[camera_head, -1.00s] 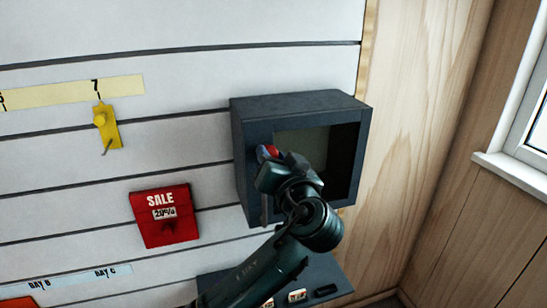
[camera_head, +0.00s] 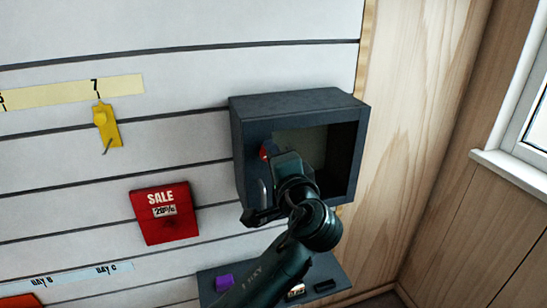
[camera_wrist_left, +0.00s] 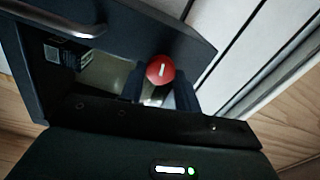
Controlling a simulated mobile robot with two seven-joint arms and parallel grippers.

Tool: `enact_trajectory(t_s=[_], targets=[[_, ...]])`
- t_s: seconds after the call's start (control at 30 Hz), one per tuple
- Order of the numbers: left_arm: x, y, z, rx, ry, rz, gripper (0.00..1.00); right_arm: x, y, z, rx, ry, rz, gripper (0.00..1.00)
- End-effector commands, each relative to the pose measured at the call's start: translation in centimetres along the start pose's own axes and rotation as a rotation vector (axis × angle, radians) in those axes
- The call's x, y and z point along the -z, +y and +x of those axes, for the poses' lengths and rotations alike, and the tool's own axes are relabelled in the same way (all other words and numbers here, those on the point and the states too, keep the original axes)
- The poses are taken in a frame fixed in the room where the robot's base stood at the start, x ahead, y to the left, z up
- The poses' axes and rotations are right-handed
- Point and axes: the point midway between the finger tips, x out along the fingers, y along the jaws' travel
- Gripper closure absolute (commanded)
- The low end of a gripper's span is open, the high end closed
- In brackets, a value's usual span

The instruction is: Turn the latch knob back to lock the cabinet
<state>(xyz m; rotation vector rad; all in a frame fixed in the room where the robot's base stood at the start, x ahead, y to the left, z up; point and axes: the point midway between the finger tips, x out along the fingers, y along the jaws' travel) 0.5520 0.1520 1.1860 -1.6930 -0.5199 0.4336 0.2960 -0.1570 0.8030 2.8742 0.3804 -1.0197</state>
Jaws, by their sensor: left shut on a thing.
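The dark grey cabinet (camera_head: 240,150) is fixed to the slatted white wall, and its dim interior shows through the front. The red latch knob (camera_head: 264,152) is at the left of its front, partly hidden by my left gripper (camera_head: 274,158). In the left wrist view the round red knob (camera_wrist_left: 160,69) carries a short white mark, nearly upright and slightly tilted. The fingers of my left gripper (camera_wrist_left: 160,90) are on either side of the knob, shut on it. A metal handle (camera_wrist_left: 62,24) shows on the cabinet front. My right gripper is not in view.
A dark box (camera_wrist_left: 68,53) shows inside the cabinet. A red SALE sign (camera_head: 165,213) and a yellow tag (camera_head: 107,125) hang left of the cabinet. A shelf (camera_head: 325,268) below holds a purple thing (camera_head: 224,283) and small items. A window (camera_head: 525,130) is at right.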

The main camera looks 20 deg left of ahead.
Motion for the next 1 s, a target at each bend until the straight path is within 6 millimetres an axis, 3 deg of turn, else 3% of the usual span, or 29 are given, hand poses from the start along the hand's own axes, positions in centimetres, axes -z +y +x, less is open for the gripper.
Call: enact_trajectory(t_s=[0.4, 0.93, 0.97, 1.0], targets=[[0.04, 0.11, -0.03, -0.001, 0.002, 0.176, 0.9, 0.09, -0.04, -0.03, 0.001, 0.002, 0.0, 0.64], [0.04, 0.12, -0.03, -0.001, 0.002, 0.198, 0.9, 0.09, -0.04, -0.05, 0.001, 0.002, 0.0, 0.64], [0.04, 0.12, -0.03, -0.001, 0.002, 0.198, 0.66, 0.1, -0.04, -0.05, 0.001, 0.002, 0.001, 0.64], [0.04, 0.12, -0.03, -0.001, 0.002, 0.198, 0.63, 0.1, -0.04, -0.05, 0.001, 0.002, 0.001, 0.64]])
